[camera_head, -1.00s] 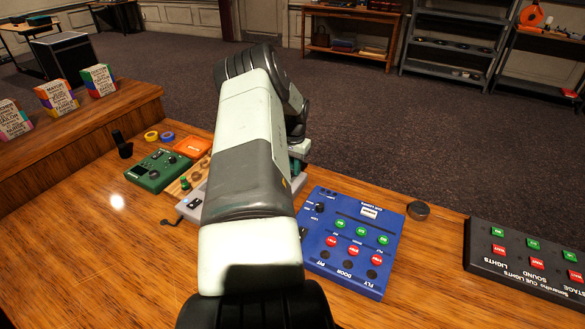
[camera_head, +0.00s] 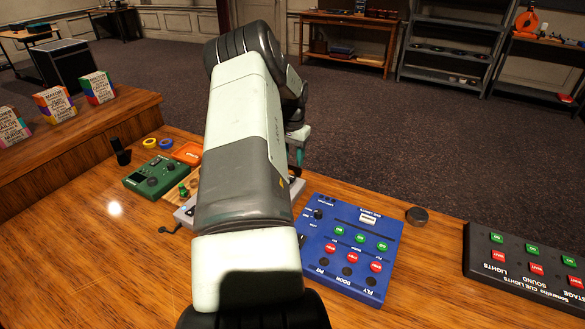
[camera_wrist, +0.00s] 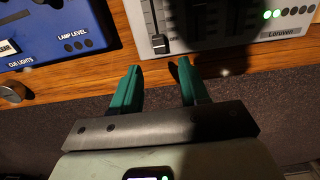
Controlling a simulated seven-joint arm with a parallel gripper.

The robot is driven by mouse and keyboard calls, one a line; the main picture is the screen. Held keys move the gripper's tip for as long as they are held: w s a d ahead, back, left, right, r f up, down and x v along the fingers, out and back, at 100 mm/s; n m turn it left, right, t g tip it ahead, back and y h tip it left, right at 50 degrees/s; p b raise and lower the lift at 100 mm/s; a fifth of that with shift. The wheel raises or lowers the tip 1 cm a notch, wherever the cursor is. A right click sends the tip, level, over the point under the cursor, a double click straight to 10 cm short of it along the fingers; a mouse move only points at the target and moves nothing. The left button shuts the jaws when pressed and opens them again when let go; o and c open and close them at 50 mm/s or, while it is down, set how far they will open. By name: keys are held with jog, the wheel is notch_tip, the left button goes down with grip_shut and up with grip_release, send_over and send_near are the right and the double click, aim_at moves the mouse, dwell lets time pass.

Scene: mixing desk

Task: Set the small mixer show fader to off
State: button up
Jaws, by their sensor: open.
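In the wrist view a fader cap (camera_wrist: 160,43), dark with a light line, sits in a slot near the mixer's lower edge in that picture. I cannot read an off label beside it. My gripper (camera_wrist: 160,72) has two green fingers, spread apart with nothing between them. The tips appear just below the fader cap in the wrist picture, apart from it.
A blue cue-light panel (camera_head: 350,245) stands right of the mixer, with a dark round knob (camera_head: 416,215) beyond it. A green box (camera_head: 152,177) and an orange tray (camera_head: 187,152) are to the left. A black light panel (camera_head: 525,270) is far right.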

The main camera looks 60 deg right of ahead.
notch_tip(320, 180, up, 4)
jog(key=shift+f, duration=0.1)
dwell(0.6)
